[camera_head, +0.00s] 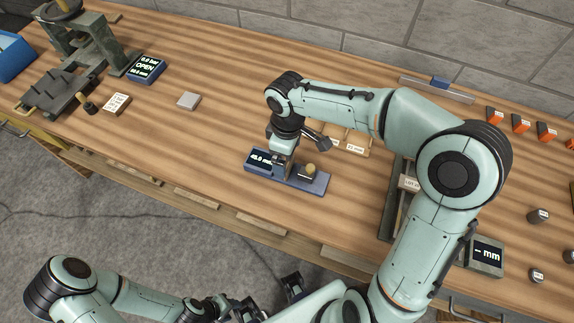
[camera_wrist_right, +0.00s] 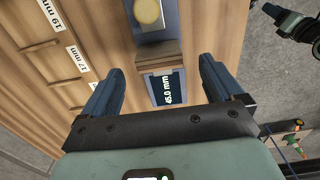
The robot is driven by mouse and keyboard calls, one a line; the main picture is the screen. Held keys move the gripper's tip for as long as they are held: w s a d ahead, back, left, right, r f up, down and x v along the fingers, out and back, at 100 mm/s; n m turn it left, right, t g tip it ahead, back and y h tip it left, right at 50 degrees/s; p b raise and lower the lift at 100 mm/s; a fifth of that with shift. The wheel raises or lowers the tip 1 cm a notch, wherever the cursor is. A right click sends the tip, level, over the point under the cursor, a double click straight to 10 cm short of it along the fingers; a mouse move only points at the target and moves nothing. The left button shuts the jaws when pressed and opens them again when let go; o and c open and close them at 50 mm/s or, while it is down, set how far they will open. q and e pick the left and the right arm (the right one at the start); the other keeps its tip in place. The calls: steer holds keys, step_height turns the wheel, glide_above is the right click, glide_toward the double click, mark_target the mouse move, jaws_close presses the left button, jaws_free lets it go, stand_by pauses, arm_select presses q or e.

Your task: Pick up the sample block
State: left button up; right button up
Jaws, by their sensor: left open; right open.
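A brown wood-toned block (camera_wrist_right: 158,53), seemingly the sample block, sits on the blue gauge (camera_wrist_right: 187,20) between its display and a round tan knob. In the head view the gauge (camera_head: 314,184) reads 45.0 mm, and my right gripper hides most of the block. My right gripper (camera_wrist_right: 161,74) is open above the gauge, one finger on each side of the block and apart from it. My left gripper (camera_head: 268,299) is open and empty, low in front of the bench.
A press (camera_head: 80,45) stands at the back left by an OPEN 0.0 bar display (camera_head: 146,69). A small grey plate (camera_head: 188,101) lies on the bench. Labelled slots, orange-red pieces (camera_head: 520,123) and a dark mm display (camera_head: 486,256) are at right. The bench between press and gauge is mostly clear.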

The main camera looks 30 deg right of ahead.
steer(key=f, duration=0.4)
steer(key=shift+w+a+f, duration=0.15)
steer(key=shift+w+f, duration=0.15)
steer(key=shift+f, duration=0.1)
arm_select(q)
steer(key=shift+f, duration=0.2)
arm_select(e)
steer(key=c, duration=1.1)
steer(key=shift+r, duration=0.1)
steer(key=shift+c, duration=0.2)
arm_select(q)
steer(key=r+p, duration=0.1)
steer(key=w+r+p, duration=0.2)
steer(key=shift+r, duration=0.4)
arm_select(e)
step_height(320, 180, up, 20)
